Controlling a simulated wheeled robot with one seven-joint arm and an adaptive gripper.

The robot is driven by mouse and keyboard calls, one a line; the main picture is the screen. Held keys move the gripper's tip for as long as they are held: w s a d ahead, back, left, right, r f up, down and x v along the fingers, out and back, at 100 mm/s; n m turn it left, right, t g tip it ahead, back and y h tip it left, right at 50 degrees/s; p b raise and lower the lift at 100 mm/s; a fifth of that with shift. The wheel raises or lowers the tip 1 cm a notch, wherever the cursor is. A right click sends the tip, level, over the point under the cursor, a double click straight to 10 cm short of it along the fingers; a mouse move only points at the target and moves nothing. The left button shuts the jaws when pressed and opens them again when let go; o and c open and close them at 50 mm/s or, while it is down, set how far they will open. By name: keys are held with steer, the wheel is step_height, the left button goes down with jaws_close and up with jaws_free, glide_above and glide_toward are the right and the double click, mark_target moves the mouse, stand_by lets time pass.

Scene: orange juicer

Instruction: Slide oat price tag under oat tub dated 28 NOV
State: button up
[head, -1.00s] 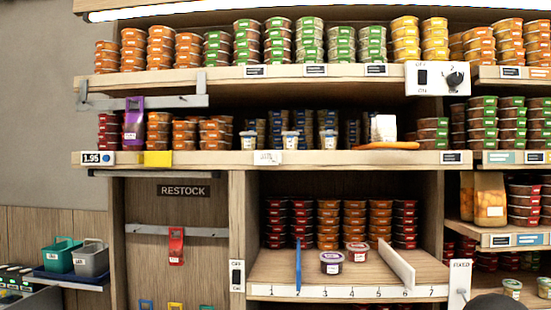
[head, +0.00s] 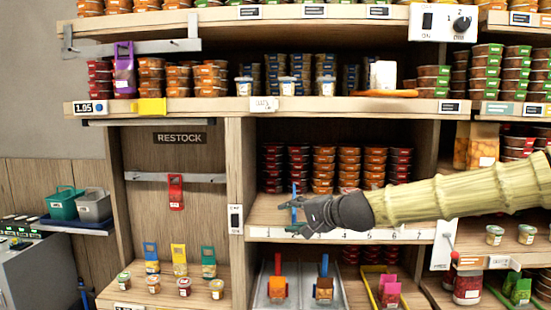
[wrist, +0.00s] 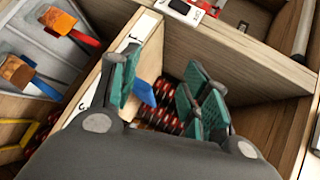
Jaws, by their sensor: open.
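My gripper (head: 298,214) is open and empty in front of the numbered shelf, over its left part. In the wrist view its green-padded fingers (wrist: 165,95) are spread, with a blue divider (wrist: 143,91) showing beyond and between them; whether they touch it I cannot tell. The divider also shows in the head view (head: 294,192). A small white tag (head: 264,104) is on that shelf's edge. Dates and the word oat are too small to read.
My arm crosses the numbered shelf from the right and hides much of it. Red and orange tubs (head: 323,165) are stacked behind. Below are a grey bin (head: 262,294) with scoops and small tubs (head: 153,284) at left. A switch box (head: 442,21) juts out above right.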

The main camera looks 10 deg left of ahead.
step_height(320, 180, up, 15)
steer(key=t+y, duration=0.1)
steer(key=y, duration=0.1)
steer(key=t+y, duration=0.1)
steer(key=y, duration=0.1)
glide_toward(276, 105)
steer(key=p+x, duration=0.2)
steer(key=x, duration=0.3)
steer(key=p+x, duration=0.2)
steer(key=x, duration=0.3)
steer(key=shift+w+a, duration=0.1)
steer(key=shift+w, duration=0.45)
steer(key=c, duration=1)
jaws_close()
